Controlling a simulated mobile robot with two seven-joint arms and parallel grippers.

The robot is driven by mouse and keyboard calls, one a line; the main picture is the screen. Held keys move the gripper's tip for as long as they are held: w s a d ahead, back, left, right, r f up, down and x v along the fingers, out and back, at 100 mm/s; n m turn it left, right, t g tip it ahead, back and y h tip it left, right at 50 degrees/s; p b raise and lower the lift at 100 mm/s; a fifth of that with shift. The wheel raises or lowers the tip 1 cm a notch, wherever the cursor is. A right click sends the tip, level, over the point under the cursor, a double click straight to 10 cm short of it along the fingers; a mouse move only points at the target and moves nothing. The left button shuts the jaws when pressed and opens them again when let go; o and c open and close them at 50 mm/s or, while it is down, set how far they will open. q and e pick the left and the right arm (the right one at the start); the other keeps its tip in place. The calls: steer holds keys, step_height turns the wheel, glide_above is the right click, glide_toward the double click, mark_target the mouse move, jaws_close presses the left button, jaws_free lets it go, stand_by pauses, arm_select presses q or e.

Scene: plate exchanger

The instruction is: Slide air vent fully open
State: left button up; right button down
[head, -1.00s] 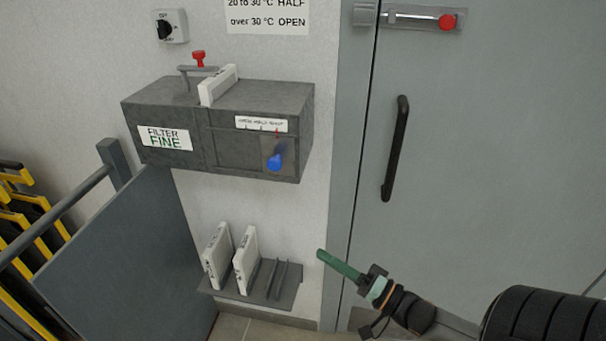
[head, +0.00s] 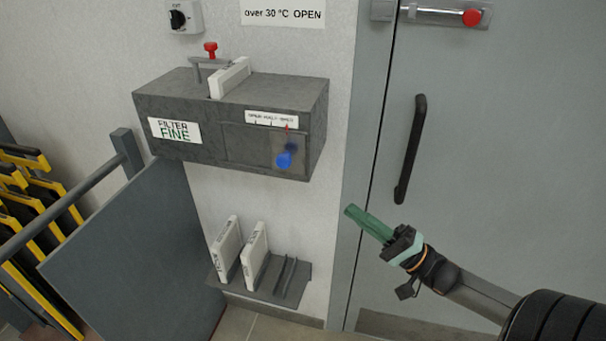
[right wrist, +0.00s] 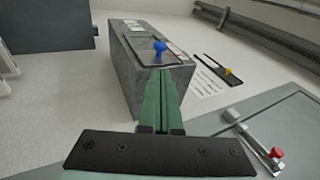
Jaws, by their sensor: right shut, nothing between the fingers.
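The air vent slider is a plate with a blue knob (head: 284,157) on the front of a dark grey box (head: 190,150). The knob is at the right end of its track, under a white scale label (head: 271,119) with small lettering and a red mark near its right end. My right gripper (head: 354,213) is shut and empty, below and to the right of the knob, apart from it. In the right wrist view its green fingers (right wrist: 160,100) point toward the box, with the blue knob (right wrist: 159,47) just beyond their tips. My left gripper is not in view.
A white filter (head: 230,78) stands in the box top beside a red-knobbed clamp (head: 210,50). Two more filters stand on a low rack (head: 290,283). A grey door with a black handle (head: 410,150) is at right, a grey panel (head: 130,260) at left.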

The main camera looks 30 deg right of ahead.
steer(key=p, duration=0.2)
glide_toward(285, 158)
steer(key=w, duration=0.1)
steer(key=w+a, duration=0.1)
steer(key=w, duration=0.1)
steer(key=w+a+r, duration=0.1)
steer(key=shift+w+a+r, duration=0.1)
steer(key=shift+w+a, duration=0.1)
steer(key=shift+w, duration=0.15)
steer(key=shift+w+a, duration=0.1)
steer(key=shift+w, duration=0.05)
steer(key=w+a, duration=0.4)
steer(key=w, duration=0.1)
steer(key=shift+a, duration=0.15)
steer(key=shift+r, duration=0.1)
